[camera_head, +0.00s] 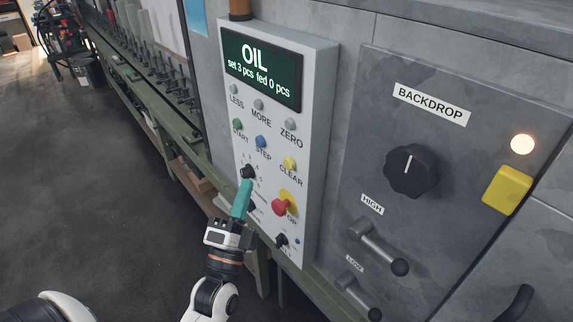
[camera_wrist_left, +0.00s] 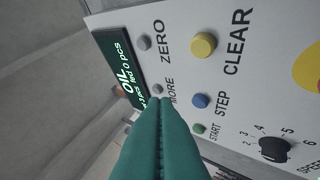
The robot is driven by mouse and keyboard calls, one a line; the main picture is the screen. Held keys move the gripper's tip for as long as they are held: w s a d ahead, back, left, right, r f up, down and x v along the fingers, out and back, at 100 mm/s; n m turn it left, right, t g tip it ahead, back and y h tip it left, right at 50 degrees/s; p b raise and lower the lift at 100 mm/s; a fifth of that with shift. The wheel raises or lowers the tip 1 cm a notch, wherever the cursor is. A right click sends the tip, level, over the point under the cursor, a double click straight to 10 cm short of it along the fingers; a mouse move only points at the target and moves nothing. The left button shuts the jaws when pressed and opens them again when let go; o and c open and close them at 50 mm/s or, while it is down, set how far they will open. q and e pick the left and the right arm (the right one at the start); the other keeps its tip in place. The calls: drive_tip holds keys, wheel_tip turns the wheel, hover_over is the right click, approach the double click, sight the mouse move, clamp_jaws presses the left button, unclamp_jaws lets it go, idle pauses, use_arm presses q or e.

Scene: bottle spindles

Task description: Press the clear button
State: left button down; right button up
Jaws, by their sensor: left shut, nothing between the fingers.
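The yellow clear button (camera_head: 290,162) sits on the light grey control panel (camera_head: 318,130), above its CLEAR label. It also shows in the left wrist view (camera_wrist_left: 203,45), to the upper right of my fingertips. My left gripper (camera_head: 246,184) is shut and empty, its teal fingers pointing up at the panel. In the head view its tips overlap the area just below the black speed knob (camera_head: 248,171), to the lower left of the clear button. In the left wrist view the closed tips (camera_wrist_left: 160,102) appear near the MORE button (camera_wrist_left: 157,89). I see no contact with the clear button. My right gripper is not in view.
A blue STEP button (camera_head: 261,142) and a green START button (camera_head: 237,124) are beside the clear button. A red stop button (camera_head: 284,206) is below it. The display (camera_head: 262,68) reads OIL, set 3 pcs, fed 0 pcs. A BACKDROP dial (camera_head: 411,171) is to the right.

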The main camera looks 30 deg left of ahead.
sight(289, 164)
use_arm(q)
drive_tip(key=w+d, duration=0.2)
drive_tip(key=w, duration=0.4)
drive_tip(key=shift+w+d, duration=0.3)
drive_tip(key=shift+d, duration=0.05)
idle(1.7)
drive_tip(key=shift+w+d, duration=0.2)
drive_tip(key=shift+w, duration=0.15)
drive_tip(key=shift+w+d, duration=0.15)
drive_tip(key=shift+w, duration=0.3)
idle(0.7)
drive_tip(key=shift+s, duration=0.1)
drive_tip(key=shift+s+a+p, duration=0.35)
drive_tip(key=shift+s+p, duration=0.05)
drive_tip(key=shift+s, duration=0.35)
